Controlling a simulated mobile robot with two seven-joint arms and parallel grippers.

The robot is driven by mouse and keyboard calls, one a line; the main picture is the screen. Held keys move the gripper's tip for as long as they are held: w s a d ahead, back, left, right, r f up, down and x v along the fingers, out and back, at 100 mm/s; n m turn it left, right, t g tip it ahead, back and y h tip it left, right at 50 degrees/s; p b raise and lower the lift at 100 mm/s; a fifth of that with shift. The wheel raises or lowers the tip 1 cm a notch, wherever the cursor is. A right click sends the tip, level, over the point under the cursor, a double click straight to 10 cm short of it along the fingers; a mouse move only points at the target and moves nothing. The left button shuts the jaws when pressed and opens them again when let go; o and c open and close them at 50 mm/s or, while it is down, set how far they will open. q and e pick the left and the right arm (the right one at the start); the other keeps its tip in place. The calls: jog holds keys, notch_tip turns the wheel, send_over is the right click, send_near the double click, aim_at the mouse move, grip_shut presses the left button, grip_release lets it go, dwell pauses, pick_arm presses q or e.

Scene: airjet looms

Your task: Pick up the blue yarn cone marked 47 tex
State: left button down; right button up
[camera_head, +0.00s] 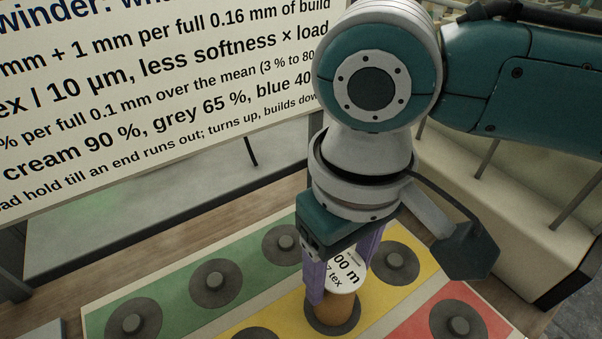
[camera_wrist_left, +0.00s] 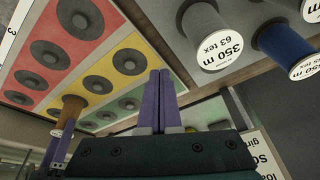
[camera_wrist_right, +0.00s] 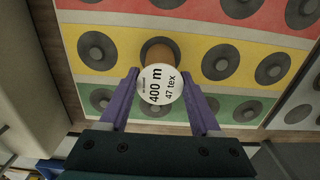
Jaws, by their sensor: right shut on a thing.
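A brown-orange yarn cone (camera_wrist_right: 161,50), its white end label reading 400 m, 47 tex, stands on a peg in the yellow strip. My right gripper (camera_head: 334,285) is shut on this cone, one finger on each side; in the right wrist view its fingers (camera_wrist_right: 162,82) flank the label. The cone also shows in the left wrist view (camera_wrist_left: 72,108).
Green (camera_head: 155,300), yellow (camera_head: 400,285) and red (camera_head: 425,320) strips carry dark round pegs, mostly empty. A grey cone marked 350 m, 63 tex (camera_wrist_left: 207,35) stands beside the blue one. A large text board (camera_head: 150,100) rises behind. A pale machine body (camera_head: 520,210) stands at right.

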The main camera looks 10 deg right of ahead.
jog(key=c, duration=0.6)
